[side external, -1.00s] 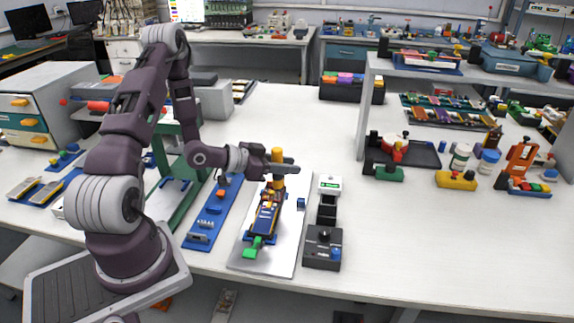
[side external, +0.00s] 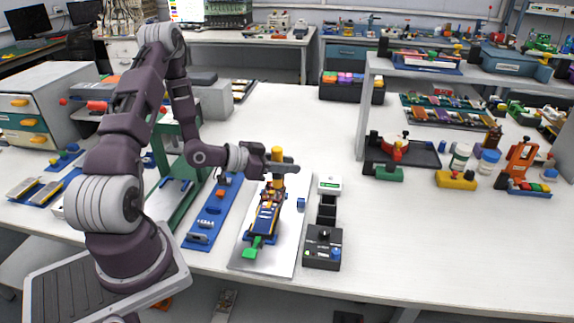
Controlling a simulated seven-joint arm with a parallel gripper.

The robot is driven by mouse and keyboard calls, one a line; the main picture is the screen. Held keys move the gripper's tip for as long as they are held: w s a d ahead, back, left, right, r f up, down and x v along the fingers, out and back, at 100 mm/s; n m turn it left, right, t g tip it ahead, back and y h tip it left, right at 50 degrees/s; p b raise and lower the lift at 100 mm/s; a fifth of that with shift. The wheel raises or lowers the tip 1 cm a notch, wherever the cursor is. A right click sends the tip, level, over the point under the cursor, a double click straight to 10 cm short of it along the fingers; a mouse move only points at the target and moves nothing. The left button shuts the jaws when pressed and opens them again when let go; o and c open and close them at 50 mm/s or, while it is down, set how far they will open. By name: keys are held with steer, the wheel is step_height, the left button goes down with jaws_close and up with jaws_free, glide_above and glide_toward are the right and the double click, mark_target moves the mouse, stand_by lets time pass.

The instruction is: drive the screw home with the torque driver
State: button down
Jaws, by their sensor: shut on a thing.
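My gripper (side external: 282,168) is shut on the torque driver (side external: 278,154), whose orange-yellow top stands upright above the fingers. The driver is over the far end of a blue fixture with orange and dark parts (side external: 264,218). This fixture lies on a pale metal plate (side external: 286,250). The screw is too small or hidden to make out, and I cannot tell whether the driver's tip touches it. A green part (side external: 252,247) sticks out at the near end of the fixture.
A blue rail with small parts (side external: 212,215) lies left of the plate. A black control box with a blue knob (side external: 323,247) and a white-topped device (side external: 329,185) stand to its right. A white shelf (side external: 363,110) is at the right.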

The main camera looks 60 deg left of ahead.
step_height(320, 180, up, 7)
stand_by(0.7)
